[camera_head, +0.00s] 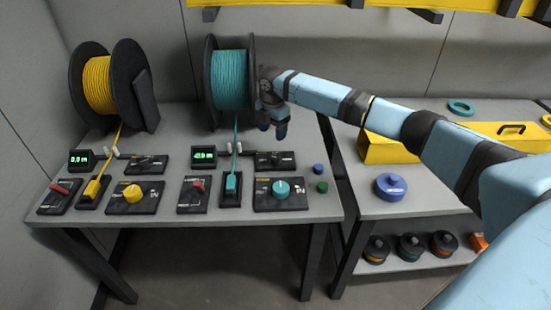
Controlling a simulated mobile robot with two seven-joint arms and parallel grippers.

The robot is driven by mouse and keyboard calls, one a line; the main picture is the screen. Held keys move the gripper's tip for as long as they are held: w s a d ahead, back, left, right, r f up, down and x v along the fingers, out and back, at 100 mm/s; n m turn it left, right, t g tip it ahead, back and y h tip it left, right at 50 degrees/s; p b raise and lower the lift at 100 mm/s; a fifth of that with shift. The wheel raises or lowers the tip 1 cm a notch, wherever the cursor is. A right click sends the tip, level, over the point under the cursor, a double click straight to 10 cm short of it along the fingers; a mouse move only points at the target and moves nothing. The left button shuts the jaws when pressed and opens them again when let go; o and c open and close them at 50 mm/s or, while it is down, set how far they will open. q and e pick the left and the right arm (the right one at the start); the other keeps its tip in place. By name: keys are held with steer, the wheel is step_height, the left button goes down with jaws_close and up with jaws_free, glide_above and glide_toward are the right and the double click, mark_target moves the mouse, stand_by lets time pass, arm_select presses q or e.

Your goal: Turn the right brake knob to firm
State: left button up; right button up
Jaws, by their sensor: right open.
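The right station has a round teal knob (281,187) on a dark panel (262,205) at the table's front right. A pale mark shows on the knob, but the panel's lettering is too small to read. My right gripper (272,128) points down beside the teal spool (229,80), behind and above the knob and apart from it. Its two fingers are open with nothing visible between them. The matching yellow knob (132,193) sits on the left station's panel. My left gripper is not in view.
Near the knob are a red lever (197,186), a teal clamp (232,183), a small lever panel (275,160), and blue (318,169) and green (322,187) caps. A yellow spool (98,85) stands left. A side table (425,195) holds a yellow toolbox (390,150).

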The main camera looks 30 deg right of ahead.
mark_target(276, 157)
steer(key=f, duration=0.4)
steer(key=d+f, duration=0.1)
steer(key=f, duration=0.7)
steer(key=shift+w+d+f+b, duration=0.2)
steer(key=shift+w+f+b, duration=0.1)
steer(key=shift+b, duration=0.1)
steer(key=shift+c, duration=0.2)
steer(key=c, duration=0.9)
